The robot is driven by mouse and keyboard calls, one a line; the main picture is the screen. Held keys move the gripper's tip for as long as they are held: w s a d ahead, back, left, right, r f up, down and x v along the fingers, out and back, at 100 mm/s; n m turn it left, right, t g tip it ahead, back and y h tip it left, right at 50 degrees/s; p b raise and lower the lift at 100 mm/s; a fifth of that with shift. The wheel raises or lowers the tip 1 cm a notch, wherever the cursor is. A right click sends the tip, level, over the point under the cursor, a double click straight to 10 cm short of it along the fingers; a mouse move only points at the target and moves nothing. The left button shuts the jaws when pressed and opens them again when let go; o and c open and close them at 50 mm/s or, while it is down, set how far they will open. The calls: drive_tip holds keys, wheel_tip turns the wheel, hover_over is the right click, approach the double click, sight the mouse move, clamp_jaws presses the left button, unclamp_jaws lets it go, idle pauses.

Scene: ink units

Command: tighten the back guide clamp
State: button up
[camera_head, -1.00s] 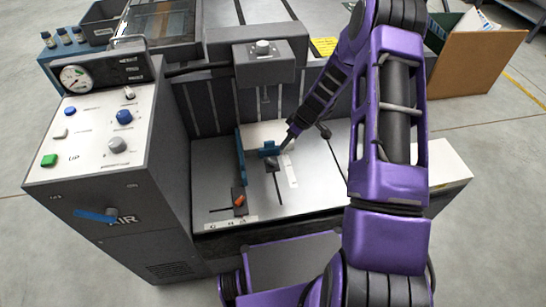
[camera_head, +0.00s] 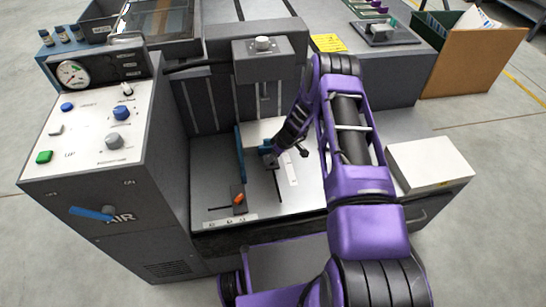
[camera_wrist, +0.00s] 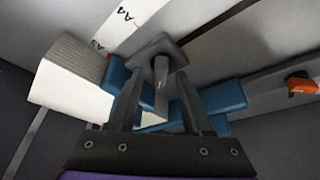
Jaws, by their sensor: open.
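The back guide clamp shows in the wrist view as a dark grey plate with a lighter lever (camera_wrist: 161,72). My gripper (camera_wrist: 158,84) is open, with one finger on each side of that lever; I cannot tell whether they touch it. In the head view my gripper (camera_head: 270,157) is low over the machine table and hides most of the clamp. Blue guide pieces (camera_wrist: 222,97) lie beside and beneath the fingers. A white paper stack (camera_head: 264,131) stands behind the gripper, and it also shows in the wrist view (camera_wrist: 70,82).
An orange-handled clamp (camera_head: 239,199) sits at the front left of the table, by the blue side guide (camera_head: 240,157). The drill head (camera_head: 264,62) overhangs the back. A control cabinet (camera_head: 88,130) stands left. A white block (camera_head: 430,163) lies on the right.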

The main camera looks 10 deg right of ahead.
clamp_jaws()
drive_tip(key=shift+m+b, duration=0.3)
drive_tip(key=shift+b, duration=0.05)
drive_tip(key=m+h+b, duration=0.1)
drive_tip(key=m+b, duration=0.1)
drive_tip(key=shift+a+f+m+t, duration=0.1)
drive_tip(key=shift+a+m+t, duration=0.05)
drive_tip(key=shift+m+t, duration=0.25)
drive_tip(key=m+h, duration=0.1)
drive_tip(key=m, duration=0.3)
drive_tip(key=shift+s+a+t+h, duration=0.1)
drive_tip(key=shift+a+t+h, duration=0.05)
drive_tip(key=shift+t+h, duration=0.2)
drive_tip(key=m+h, duration=0.1)
drive_tip(key=m, duration=0.1)
drive_tip(key=m+h, duration=0.1)
drive_tip(key=m, duration=0.2)
drive_tip(key=shift+a, duration=0.15)
drive_tip(key=m+h, duration=0.1)
drive_tip(key=m, duration=0.1)
drive_tip(key=m+g, duration=0.1)
drive_tip(key=m, duration=0.2)
drive_tip(key=shift+h, duration=0.35)
drive_tip(key=shift+m+g, duration=0.35)
drive_tip(key=shift+m, duration=0.05)
unclamp_jaws()
